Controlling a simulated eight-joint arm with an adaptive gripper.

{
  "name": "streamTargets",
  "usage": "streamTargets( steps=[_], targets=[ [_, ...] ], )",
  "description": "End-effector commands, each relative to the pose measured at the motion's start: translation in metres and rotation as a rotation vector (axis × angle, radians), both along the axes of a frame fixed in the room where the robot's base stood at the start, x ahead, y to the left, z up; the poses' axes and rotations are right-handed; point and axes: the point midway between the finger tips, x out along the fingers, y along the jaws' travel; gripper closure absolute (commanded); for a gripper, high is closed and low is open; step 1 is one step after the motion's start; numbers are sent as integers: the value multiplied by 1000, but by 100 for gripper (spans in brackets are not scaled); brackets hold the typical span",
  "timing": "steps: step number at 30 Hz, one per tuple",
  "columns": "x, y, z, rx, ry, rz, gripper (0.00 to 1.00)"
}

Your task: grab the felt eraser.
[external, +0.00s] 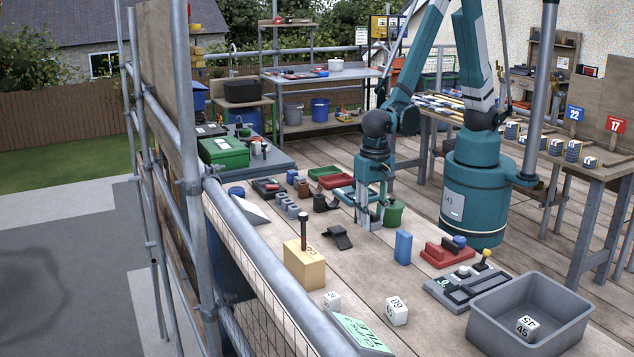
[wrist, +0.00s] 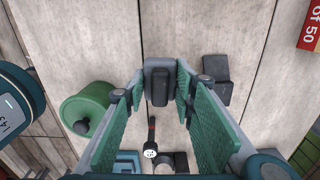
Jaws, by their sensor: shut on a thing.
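In the wrist view, my gripper (wrist: 160,84) has its two green-padded fingers on either side of a small grey block with a dark top, which I take to be the felt eraser (wrist: 160,85). The fingertips press on its left and right sides. In the external view, my gripper (external: 369,217) points straight down, low over the wooden bench, left of a green pot (external: 394,213). The eraser is hard to make out there between the fingers. I cannot tell whether it touches the bench.
A dark angled piece (external: 337,237) lies left of the gripper. A blue block (external: 403,247) and a red object (external: 447,253) stand to the right. A wooden block (external: 304,268) with an upright tool stands nearer the camera. A grey bin (external: 482,318) sits at the front right.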

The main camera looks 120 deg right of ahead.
Motion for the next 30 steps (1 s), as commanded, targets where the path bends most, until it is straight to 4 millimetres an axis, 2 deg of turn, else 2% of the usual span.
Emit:
streamTargets(
  steps=[6, 13, 19, 30],
  targets=[
    [0, 0, 29, 0, 0, 0, 85],
    [0, 0, 50, 0, 0, 0, 85],
    [0, 0, 57, 0, 0, 0, 85],
    [0, 0, 58, 0, 0, 0, 85]
  ],
)
